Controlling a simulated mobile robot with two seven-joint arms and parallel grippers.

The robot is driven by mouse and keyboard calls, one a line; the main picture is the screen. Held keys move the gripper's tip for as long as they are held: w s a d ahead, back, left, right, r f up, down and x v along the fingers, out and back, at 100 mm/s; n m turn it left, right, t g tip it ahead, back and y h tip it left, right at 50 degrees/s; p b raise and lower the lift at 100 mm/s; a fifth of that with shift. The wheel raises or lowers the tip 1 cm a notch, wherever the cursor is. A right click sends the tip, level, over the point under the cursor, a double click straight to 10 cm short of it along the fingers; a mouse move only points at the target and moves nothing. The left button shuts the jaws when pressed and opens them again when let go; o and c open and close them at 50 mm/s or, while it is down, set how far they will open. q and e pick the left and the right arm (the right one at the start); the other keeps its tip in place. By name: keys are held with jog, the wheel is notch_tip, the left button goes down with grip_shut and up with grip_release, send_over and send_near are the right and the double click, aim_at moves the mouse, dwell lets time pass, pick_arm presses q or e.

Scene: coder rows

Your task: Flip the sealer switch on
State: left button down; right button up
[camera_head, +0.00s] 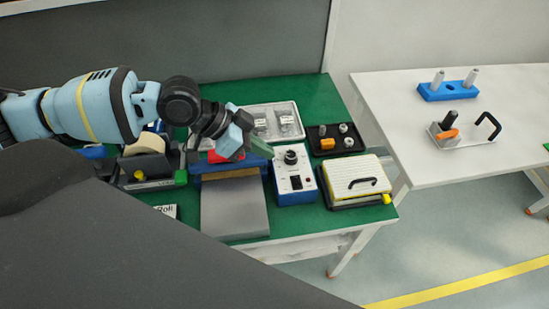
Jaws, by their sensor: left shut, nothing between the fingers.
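A white and blue control box (292,196) stands on the green bench, with a black knob (290,157) on top and a black switch (296,182) on its front panel. I cannot tell the switch's position. Left of the box is what looks like the sealer (235,211), with a grey plate in front, a blue body and a red part behind. My left gripper (262,149) is shut and empty, above the sealer's back right and just left of the knob. I cannot tell whether it touches anything. My right gripper is out of view.
A tape dispenser (144,166) stands left of the sealer. A clear tray (268,122) and a black tray (336,141) lie behind. A cream-lidded box with a black handle (354,178) stands right of the control box. A white table (430,95) is further right.

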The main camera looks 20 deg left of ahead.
pick_arm(q)
send_over(296, 181)
jog(key=f, duration=0.4)
jog(key=s+a+f, duration=0.1)
jog(key=f, duration=0.1)
jog(key=shift+f, duration=0.25)
notch_tip(296, 181, down, 2)
jog(key=shift+s+f, duration=0.2)
jog(key=shift+f, duration=0.65)
